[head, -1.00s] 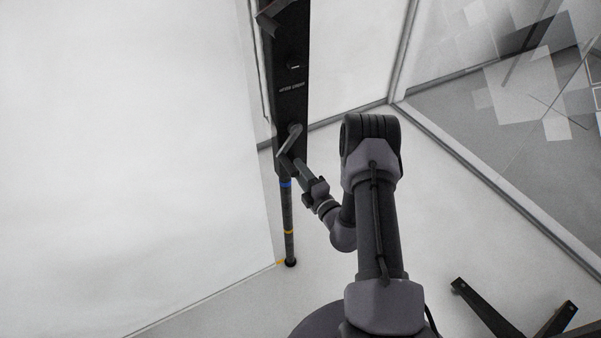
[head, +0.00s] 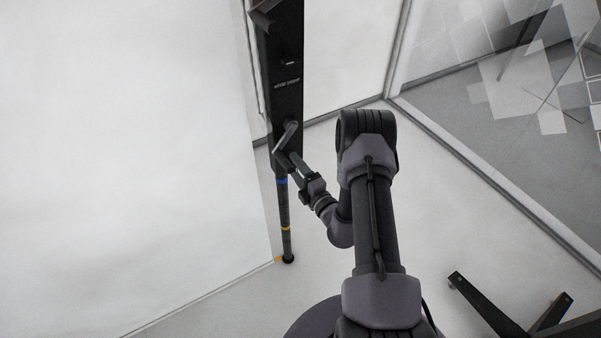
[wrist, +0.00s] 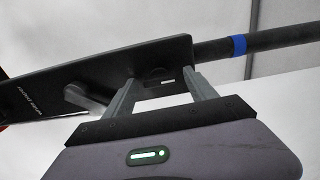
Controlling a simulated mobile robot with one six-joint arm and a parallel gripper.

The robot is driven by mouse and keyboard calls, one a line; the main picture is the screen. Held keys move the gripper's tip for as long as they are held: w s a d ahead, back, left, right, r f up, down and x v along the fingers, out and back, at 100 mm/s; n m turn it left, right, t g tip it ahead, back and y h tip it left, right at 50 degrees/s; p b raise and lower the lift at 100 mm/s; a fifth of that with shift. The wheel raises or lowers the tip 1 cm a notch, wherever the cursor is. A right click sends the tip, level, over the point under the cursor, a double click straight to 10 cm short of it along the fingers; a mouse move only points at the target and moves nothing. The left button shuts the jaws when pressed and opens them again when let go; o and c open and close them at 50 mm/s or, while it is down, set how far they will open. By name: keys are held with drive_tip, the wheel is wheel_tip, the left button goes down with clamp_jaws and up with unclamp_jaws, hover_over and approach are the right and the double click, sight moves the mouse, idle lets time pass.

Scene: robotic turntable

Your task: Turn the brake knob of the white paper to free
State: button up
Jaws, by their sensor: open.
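A tall black panel with white lettering (head: 286,95) stands upright in the head view, and its lower end also crosses the wrist view (wrist: 130,62). A grey lever (head: 286,137) sits low on its face, and it also shows in the wrist view (wrist: 85,98), left of my fingers. In the wrist view a small dark knob-like part (wrist: 154,74) with a pale mark beside it is at the panel's lower end, between and beyond my fingertips. I cannot tell its setting. My gripper (wrist: 163,80) is open and empty, close to the panel's lower end; contact is unclear.
A large white sheet (head: 130,150) hangs left of the panel. A dark pole (head: 285,225) with blue and yellow bands runs from the panel to the floor. Black legs (head: 510,310) stand at the lower right. A glass partition (head: 500,110) is at the right.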

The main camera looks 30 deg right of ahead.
drive_tip(key=s+p, duration=0.2)
drive_tip(key=s, duration=1.5)
drive_tip(key=shift+s+d, duration=0.15)
drive_tip(key=shift+d, duration=0.15)
